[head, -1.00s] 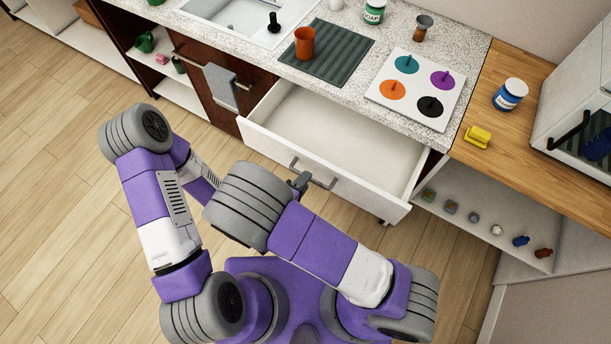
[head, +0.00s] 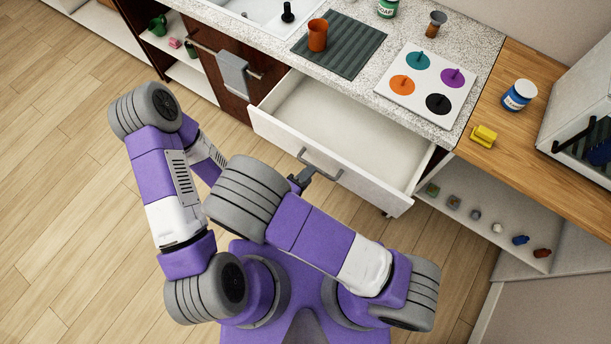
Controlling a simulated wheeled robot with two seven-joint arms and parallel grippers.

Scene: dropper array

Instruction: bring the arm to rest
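My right gripper (head: 304,174) shows as a small dark shape just past the grey wrist of my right arm, in front of the open drawer. It is close to the drawer's grey bar handle (head: 322,165). A narrow gap seems to lie between them, and I see nothing held. Its fingers are too small and too covered to tell open from shut. The white drawer (head: 330,163) is pulled out and looks empty inside. My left arm is folded at the left, and its gripper is hidden.
The counter above holds an orange cup (head: 317,35) on a dark ribbed mat (head: 350,55) and a white board (head: 411,105) with coloured discs. A yellow object (head: 484,135) and a blue jar (head: 519,95) stand on the wooden top. The floor at left is clear.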

